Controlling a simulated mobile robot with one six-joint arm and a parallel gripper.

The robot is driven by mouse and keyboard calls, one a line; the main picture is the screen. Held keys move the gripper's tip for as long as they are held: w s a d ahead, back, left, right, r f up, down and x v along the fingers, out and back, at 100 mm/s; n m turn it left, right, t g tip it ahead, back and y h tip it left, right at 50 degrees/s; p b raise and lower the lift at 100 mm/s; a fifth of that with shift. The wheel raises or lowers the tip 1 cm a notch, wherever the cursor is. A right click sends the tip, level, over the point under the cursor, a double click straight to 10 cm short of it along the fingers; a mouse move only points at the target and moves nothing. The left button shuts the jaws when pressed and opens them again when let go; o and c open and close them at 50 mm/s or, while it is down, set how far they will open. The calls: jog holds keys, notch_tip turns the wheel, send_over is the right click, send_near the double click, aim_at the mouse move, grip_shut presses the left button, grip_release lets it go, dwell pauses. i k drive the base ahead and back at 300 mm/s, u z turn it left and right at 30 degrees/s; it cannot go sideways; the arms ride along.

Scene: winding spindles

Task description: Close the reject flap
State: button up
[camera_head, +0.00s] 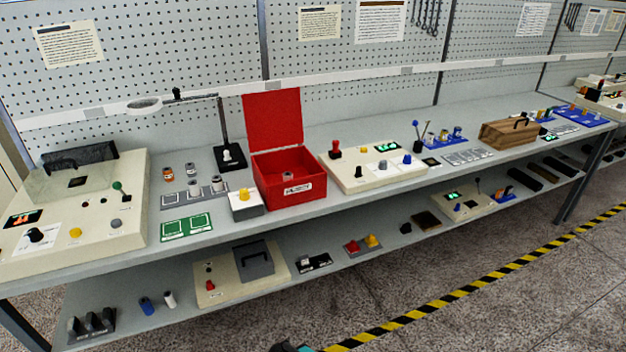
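A red box (266,177) stands on the upper bench, left of the picture's middle, with a small white label on its front whose print is too small to read surely. Its red lid, the flap (273,119), is hinged at the back and stands up, open. The box's inside shows, with a small light round item in it. Only a small dark and teal piece, which looks like part of my arm, shows at the bottom edge, well below and apart from the box. My gripper's fingers do not show.
A white box with a yellow button (245,202) stands close to the red box's left front. A black-based magnifier lamp (230,155) stands behind left. A cream control panel (375,172) is to the right. A lower shelf (330,284) holds several devices. The floor in front is open.

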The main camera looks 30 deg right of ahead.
aim_at(273, 119)
jog(key=z, duration=0.6)
jog(key=k, duration=0.95)
jog(key=u, duration=0.05)
jog(key=i, duration=0.9)
